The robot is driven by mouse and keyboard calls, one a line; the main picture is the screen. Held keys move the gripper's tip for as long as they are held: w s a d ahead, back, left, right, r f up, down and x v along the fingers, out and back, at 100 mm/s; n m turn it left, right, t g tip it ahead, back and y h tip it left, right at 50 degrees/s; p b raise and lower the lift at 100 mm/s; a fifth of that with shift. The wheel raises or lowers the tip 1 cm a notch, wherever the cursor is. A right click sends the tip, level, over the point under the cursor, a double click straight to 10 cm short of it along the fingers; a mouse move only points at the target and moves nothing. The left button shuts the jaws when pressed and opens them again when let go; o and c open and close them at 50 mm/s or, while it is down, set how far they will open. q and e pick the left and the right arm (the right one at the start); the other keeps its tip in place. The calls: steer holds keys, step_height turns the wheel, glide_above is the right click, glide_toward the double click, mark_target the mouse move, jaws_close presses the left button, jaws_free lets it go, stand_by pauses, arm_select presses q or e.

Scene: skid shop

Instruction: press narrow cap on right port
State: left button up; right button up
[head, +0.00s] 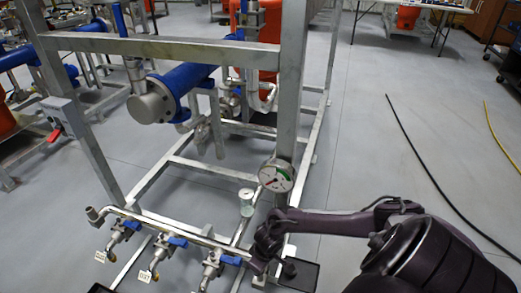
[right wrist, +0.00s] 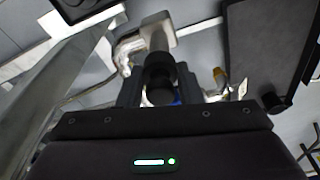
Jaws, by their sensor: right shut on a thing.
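My right gripper (head: 262,250) reaches in from the right to the right end of the metal pipe manifold (head: 170,226). In the right wrist view the gripper (right wrist: 159,92) is shut on a black round cap (right wrist: 159,72). The metal port (right wrist: 157,36), a stub on an elbow, lies directly beyond the cap and in line with it. Cap and port appear to meet; I cannot tell how far the cap is on. In the head view my gripper and arm hide the cap and this port. My left gripper is not in view.
Valves with blue handles (head: 178,241) hang along the manifold. A pressure gauge (head: 276,176) and a frame post (head: 290,90) stand close behind my right arm. A dark tray (head: 304,274) lies beside the gripper. Open floor with hoses (head: 430,170) is at the right.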

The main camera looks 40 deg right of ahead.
steer(key=shift+p, duration=0.75)
stand_by(0.8)
steer(key=shift+f, duration=0.15)
stand_by(1.0)
steer(key=shift+p, duration=0.5)
stand_by(0.4)
steer(key=o, duration=1.5)
steer(key=shift+r+p, duration=3.55)
steer(key=shift+p, duration=0.5)
